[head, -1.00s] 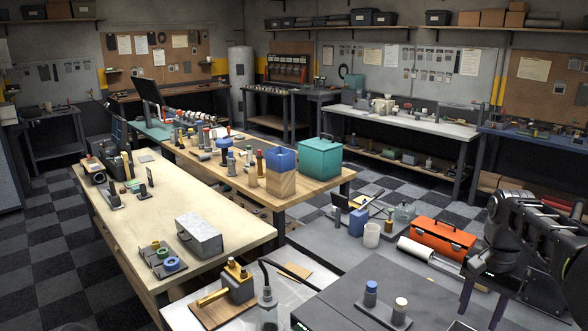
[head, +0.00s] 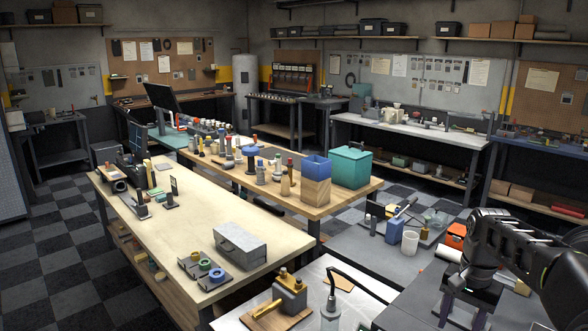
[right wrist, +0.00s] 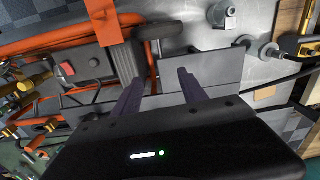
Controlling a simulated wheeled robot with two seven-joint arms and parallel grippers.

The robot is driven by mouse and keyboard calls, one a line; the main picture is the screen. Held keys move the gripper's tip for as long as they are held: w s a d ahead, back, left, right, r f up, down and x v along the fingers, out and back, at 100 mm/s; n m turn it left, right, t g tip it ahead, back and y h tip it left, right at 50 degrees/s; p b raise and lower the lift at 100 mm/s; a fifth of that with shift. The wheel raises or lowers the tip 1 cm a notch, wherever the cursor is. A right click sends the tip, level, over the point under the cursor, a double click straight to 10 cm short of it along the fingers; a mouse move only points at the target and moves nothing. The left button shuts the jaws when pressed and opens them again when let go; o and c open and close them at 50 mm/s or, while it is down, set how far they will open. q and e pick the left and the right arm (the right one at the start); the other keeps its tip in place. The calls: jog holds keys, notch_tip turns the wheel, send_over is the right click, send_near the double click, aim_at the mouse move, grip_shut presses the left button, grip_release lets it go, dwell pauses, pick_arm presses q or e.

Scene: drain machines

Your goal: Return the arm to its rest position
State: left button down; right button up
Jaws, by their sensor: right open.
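My right arm comes in from the right edge of the head view. My right gripper (head: 464,314) points down at the lower right, above the dark grey bench (head: 405,310). Its two dark purple fingers stand apart with nothing between them. The right wrist view also shows my right gripper (right wrist: 160,77) with its fingers spread and the gap empty. Beyond them are a grey plate, orange bars and a metal surface. My left gripper is not in the head view.
An orange toolbox (head: 455,236) is partly hidden behind my right arm. A white cup (head: 410,243) and a blue container (head: 393,231) stand left of it. A bottle (head: 331,315) with a dark curved tube is at the bottom. The checkered floor aisle (head: 75,255) at left is clear.

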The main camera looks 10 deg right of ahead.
jog(key=shift+n, duration=0.4)
jog(key=f, duration=0.3)
jog(key=a+f, duration=0.1)
jog(key=shift+w+f, duration=0.15)
jog(key=shift+w, duration=0.2)
jog(key=s+a+f+n+y, duration=0.1)
jog(key=s+a+f+n, duration=0.15)
jog(key=a+f, duration=0.9)
jog(key=s+a+f+n+y, duration=0.25)
jog(key=a+f, duration=0.55)
jog(key=f, duration=0.6)
jog(key=s+a+f, duration=0.3)
jog(key=s+a, duration=0.1)
jog(key=s, duration=0.2)
jog(key=s+a+f+n+b, duration=0.1)
jog(key=s+a+f, duration=0.2)
jog(key=s, duration=0.4)
jog(key=s+a+f+n, duration=0.1)
jog(key=s+a+f, duration=0.2)
jog(key=s+a, duration=0.2)
jog(key=shift+s, duration=1.2)
